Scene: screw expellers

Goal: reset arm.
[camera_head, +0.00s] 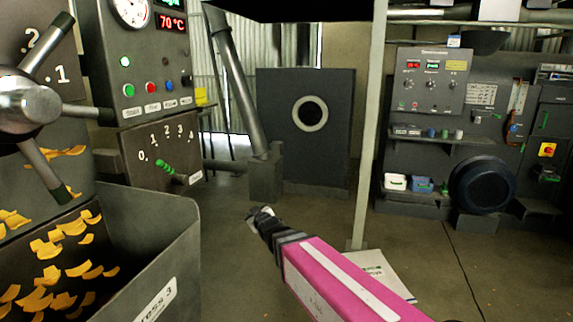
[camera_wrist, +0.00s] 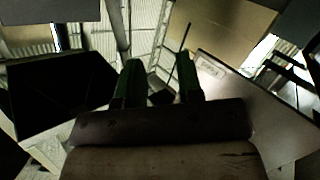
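My gripper (camera_wrist: 159,72) shows in the wrist view with its two dark green fingers apart, so it is open. No object is seen held between the fingers; a dark shape behind them looks like background. In the head view a pink arm link, apparently mine, reaches up from the lower right. Its dark end (camera_head: 262,220) is over the open floor, right of the press bin and apart from it. The finger opening is not clear in that view.
The grey bin (camera_head: 180,235) with yellow flakes (camera_head: 65,275) stands at left, below a control panel (camera_head: 150,75) and a lever (camera_head: 172,172). A thin post (camera_head: 372,130) rises near the middle. A shelf unit (camera_head: 440,160) stands at right.

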